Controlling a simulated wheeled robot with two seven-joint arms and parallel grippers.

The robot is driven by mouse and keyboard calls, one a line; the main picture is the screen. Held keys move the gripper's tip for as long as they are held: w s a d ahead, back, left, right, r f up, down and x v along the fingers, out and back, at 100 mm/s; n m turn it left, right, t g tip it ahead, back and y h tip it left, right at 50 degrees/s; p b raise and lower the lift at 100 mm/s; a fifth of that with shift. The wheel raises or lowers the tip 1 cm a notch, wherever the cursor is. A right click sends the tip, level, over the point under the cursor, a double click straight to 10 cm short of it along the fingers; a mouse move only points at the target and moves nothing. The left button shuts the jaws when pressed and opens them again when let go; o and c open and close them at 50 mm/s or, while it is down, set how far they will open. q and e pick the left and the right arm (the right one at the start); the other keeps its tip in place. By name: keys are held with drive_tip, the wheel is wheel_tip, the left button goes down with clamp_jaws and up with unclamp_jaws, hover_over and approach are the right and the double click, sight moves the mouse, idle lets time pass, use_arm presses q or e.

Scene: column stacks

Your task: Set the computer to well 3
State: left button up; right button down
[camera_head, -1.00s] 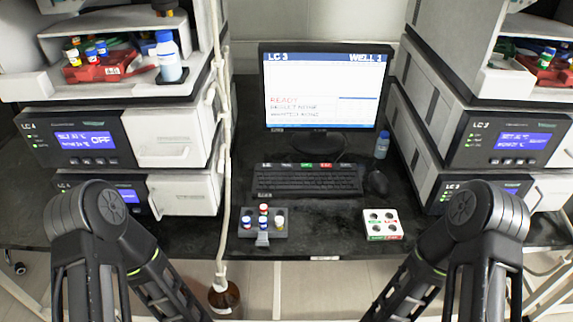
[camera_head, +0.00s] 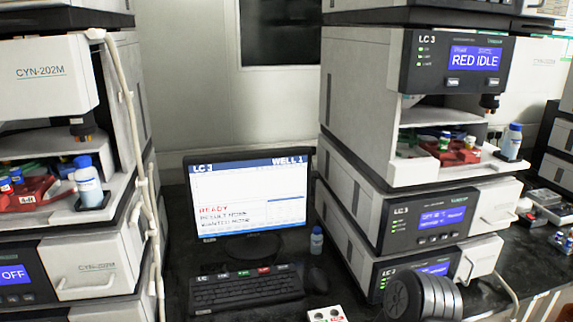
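The computer monitor (camera_head: 250,197) stands on the black bench between two instrument stacks. Its screen reads "LC 3" at top left, "WELL 1" at top right and "READY" in red lower down. The keyboard (camera_head: 246,289) lies in front of it, with white, green and red labelled keys along its back row. The mouse (camera_head: 318,279) is to the right of the keyboard. Part of my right arm shows at the bottom right, but its gripper is out of view. My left gripper is out of view too.
The right stack (camera_head: 375,100) has a display reading "RED IDLE" and an open bay with a red vial tray (camera_head: 452,152). The left stack (camera_head: 100,255) has a white tube hanging beside it. A small bottle (camera_head: 316,240) stands right of the monitor. A white block (camera_head: 326,314) is cut off below.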

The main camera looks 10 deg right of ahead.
idle(0.3)
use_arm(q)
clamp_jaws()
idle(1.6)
